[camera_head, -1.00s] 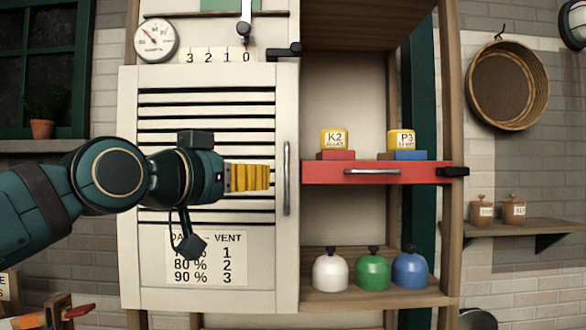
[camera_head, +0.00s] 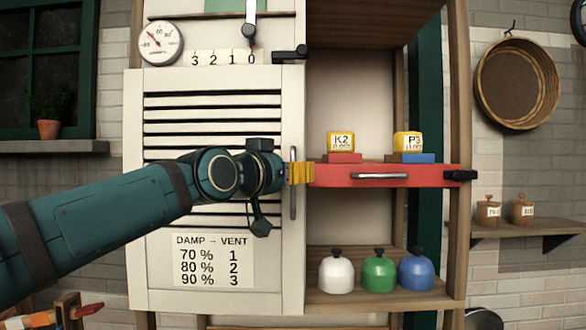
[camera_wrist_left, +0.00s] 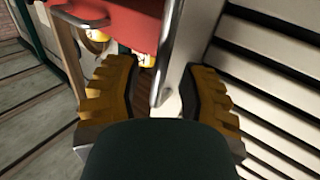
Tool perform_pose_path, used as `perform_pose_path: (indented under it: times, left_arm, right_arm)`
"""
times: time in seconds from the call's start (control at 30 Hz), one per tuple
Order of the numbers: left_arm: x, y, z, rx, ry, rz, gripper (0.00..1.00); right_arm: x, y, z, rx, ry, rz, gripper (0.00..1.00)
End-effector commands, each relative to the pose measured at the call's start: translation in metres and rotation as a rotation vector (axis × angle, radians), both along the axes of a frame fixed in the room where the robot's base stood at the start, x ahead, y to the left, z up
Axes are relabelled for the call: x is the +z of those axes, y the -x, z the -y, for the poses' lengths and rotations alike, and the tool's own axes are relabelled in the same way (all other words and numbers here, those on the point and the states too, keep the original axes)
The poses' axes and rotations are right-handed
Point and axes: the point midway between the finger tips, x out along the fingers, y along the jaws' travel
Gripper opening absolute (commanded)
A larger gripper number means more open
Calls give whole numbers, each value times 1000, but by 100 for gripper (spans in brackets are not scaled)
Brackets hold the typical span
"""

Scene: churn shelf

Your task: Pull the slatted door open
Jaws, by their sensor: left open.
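The white slatted door (camera_head: 270,270) stands closed on the left of the shelf, with dark gaps between its slats. Its upright metal handle (camera_head: 293,212) runs along the door's right edge. My left gripper (camera_head: 302,173) has its yellow fingers at the middle of the handle and hides part of it. In the left wrist view, the open yellow fingers (camera_wrist_left: 160,95) stand on both sides of the handle (camera_wrist_left: 163,80), with gaps beside it; I cannot tell whether it is fully between them. The slats show at the right there (camera_wrist_left: 265,75). My right gripper is not in view.
A red drawer (camera_head: 420,176) with its own handle is close to the right of my gripper. White, green and blue jars stand below. A black latch (camera_head: 290,53) is above the door.

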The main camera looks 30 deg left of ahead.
Motion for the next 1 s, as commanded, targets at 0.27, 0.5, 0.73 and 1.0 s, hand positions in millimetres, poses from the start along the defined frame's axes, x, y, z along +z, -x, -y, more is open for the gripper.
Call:
perform_pose_path:
  times: [0.27,0.5,0.73,1.0]
  left_arm:
    - [0,-7,0,0,0,0,41]
    - [0,-7,0,0,0,0,9]
    - [0,-7,0,0,0,0,0]
    - [-1,3,5,-28,1,2,0]
  right_arm:
    - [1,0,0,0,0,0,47]
    - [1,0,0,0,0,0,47]
    - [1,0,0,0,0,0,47]
    - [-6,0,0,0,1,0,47]
